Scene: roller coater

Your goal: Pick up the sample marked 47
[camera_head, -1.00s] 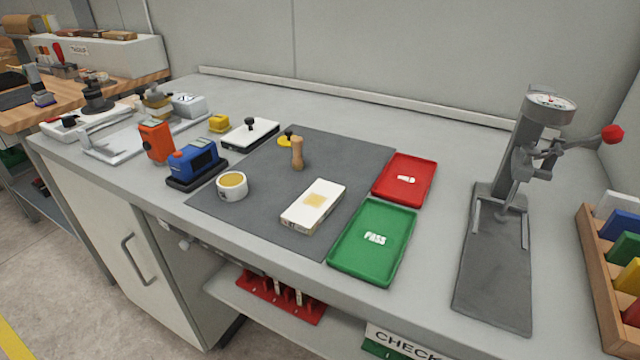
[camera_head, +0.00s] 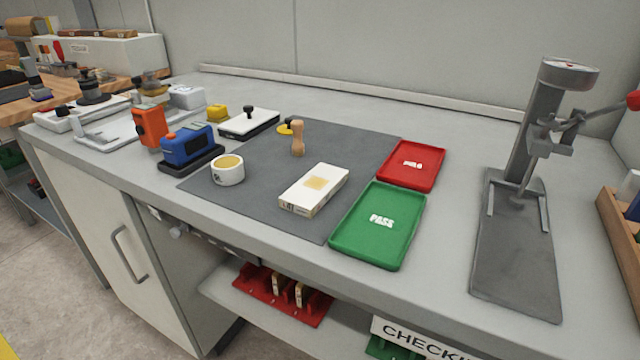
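A white block-shaped sample (camera_head: 314,190) with a tan square on top lies on the dark grey mat (camera_head: 240,200), close to the green tray. Small dark marking shows on its front end, too small to read. More upright light pieces (camera_head: 277,284) stand in a red rack (camera_head: 262,298) on the shelf below the bench; their markings cannot be read. Neither of my grippers is in view.
The green PASS tray (camera_head: 378,226) and red tray (camera_head: 411,165) sit right of the mat. A white cup (camera_head: 228,171), wooden-handled tool (camera_head: 298,139) and blue device (camera_head: 190,146) stand left. A press stand (camera_head: 520,235) is at right. A drawer-like cabinet handle (camera_head: 130,254) sticks out in front.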

